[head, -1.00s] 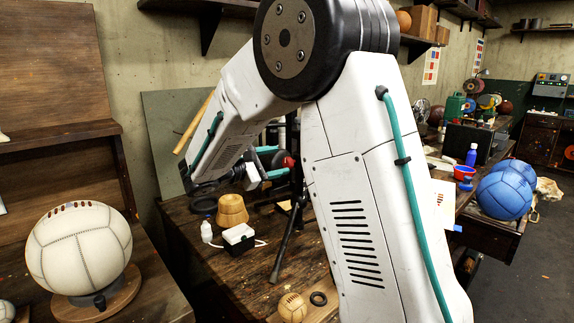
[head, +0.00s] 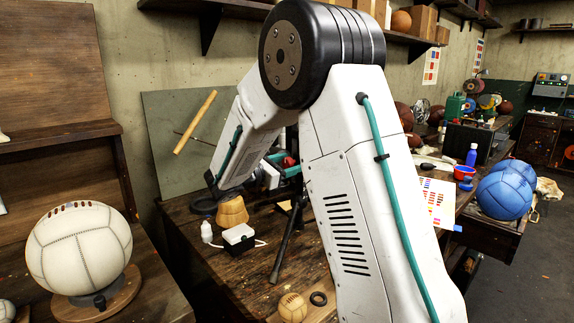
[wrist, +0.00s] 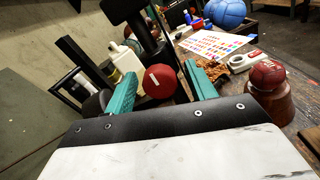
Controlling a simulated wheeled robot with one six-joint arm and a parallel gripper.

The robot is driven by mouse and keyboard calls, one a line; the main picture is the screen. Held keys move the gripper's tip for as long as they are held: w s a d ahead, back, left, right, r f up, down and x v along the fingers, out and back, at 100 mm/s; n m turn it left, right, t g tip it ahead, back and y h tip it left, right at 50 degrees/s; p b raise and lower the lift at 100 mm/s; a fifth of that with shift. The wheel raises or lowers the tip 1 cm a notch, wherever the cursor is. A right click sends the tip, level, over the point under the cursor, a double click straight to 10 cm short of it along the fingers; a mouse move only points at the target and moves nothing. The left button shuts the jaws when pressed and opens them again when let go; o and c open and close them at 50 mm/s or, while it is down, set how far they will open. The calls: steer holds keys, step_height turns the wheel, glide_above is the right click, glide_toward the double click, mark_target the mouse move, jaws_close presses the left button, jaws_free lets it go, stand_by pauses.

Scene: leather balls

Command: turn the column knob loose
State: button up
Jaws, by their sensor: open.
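A red round knob (wrist: 162,80) with a white mark shows in the wrist view, beside a dark upright column (wrist: 148,32). My gripper (wrist: 158,72) is open, with one teal finger on each side of the knob as seen from the wrist. I cannot tell whether either finger touches it. In the head view the red knob (head: 288,161) is small and partly hidden by my arm and the teal fingers.
A dark red ball (wrist: 267,74) sits on a brown stand to the right. A colour chart (wrist: 215,43) and white bottle (wrist: 126,60) are nearby. A wooden form (head: 232,209) and white box (head: 239,237) stand on the bench. A wooden stick (head: 195,122) is at the back left.

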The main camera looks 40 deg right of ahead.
steer(key=c, duration=1)
